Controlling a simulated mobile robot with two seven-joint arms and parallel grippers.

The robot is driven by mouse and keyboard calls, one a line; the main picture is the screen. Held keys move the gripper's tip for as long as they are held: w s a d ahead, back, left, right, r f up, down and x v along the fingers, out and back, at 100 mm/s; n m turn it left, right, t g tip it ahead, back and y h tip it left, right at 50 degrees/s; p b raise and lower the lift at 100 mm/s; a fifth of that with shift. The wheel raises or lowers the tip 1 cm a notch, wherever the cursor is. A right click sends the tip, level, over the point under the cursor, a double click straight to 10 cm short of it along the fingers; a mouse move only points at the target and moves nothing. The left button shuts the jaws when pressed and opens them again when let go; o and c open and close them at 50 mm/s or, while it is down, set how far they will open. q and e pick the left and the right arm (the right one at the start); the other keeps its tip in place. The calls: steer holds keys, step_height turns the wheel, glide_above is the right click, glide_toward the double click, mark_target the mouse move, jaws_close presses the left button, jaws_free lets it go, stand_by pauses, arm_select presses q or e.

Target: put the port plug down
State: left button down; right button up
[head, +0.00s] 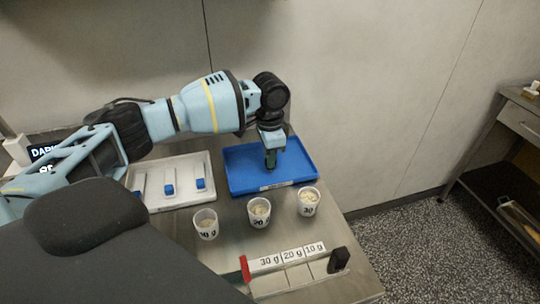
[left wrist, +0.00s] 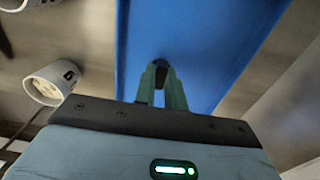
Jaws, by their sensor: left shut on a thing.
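My left gripper (head: 270,160) points down over the blue tray (head: 240,182) in the head view. In the left wrist view its two fingers (left wrist: 162,84) are shut on a small dark thing, which I take to be the port plug (left wrist: 161,66). The plug sits between the fingertips with the blue tray behind it. I cannot tell whether the plug touches the tray floor. In the head view the plug is mostly hidden by the fingers. The rest of the tray looks empty. My right gripper is not in view.
Three labelled white cups (head: 206,224) stand in front of the trays. A white tray (head: 190,200) with several blue-ended items lies left of the blue tray. A rack marked 30 g, 20 g, 10 g (head: 290,257) is near the front. A wall closes off the back.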

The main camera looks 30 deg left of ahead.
arm_select(q)
steer(key=shift+f, duration=0.1)
steer(key=c, duration=1.5)
jaws_free()
step_height(320, 180, up, 12)
steer(key=shift+r+p, duration=0.15)
steer(key=shift+p, duration=0.2)
